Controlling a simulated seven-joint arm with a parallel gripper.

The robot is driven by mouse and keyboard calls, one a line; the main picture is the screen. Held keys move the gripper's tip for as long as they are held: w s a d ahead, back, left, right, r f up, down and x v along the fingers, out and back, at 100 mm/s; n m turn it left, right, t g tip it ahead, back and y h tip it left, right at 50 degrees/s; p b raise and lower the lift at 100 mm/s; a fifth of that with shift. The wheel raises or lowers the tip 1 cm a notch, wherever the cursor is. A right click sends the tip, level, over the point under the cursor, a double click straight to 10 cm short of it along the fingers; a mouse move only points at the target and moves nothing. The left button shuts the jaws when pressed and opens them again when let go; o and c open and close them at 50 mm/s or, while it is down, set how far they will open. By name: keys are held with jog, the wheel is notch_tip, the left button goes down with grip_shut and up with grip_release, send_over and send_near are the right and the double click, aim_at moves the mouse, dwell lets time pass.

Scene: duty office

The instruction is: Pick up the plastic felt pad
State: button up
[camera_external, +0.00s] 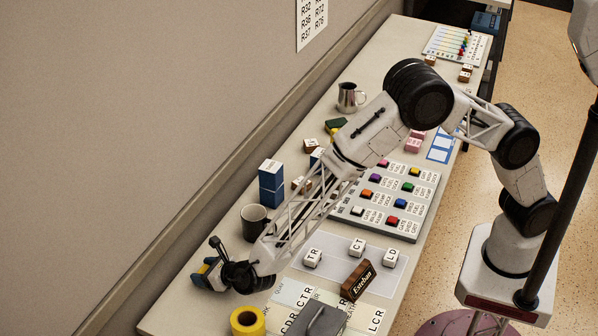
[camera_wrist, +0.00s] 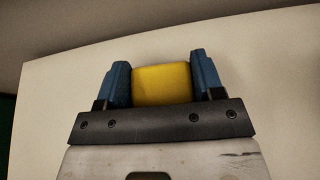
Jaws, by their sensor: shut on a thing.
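My gripper (camera_external: 204,274) is at the near left end of the table, low over the top beside the wall. In the wrist view my gripper (camera_wrist: 160,72) has its two blue fingers on either side of a yellow block (camera_wrist: 162,88), shut on it. The block looks like the plastic felt pad; its lower part is hidden behind the dark gripper body. In the external view it is mostly hidden by the fingers. I cannot tell whether the block touches the table.
The wrist view shows bare table around the block.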

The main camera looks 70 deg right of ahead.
aim_at(204, 271)
jog(key=shift+r, duration=0.1)
jog(key=shift+r, duration=0.7)
notch_tip(204, 271, up, 2)
jog(key=shift+r, duration=0.1)
jog(key=s+d, duration=0.3)
jog(key=s, duration=0.1)
jog(key=s+d+r, duration=0.1)
jog(key=s+d, duration=0.2)
jog(key=s, duration=0.2)
jog(key=s+d, duration=0.2)
jog(key=s, duration=0.2)
jog(key=shift+s+d+r, duration=0.15)
jog(key=shift+d, duration=0.25)
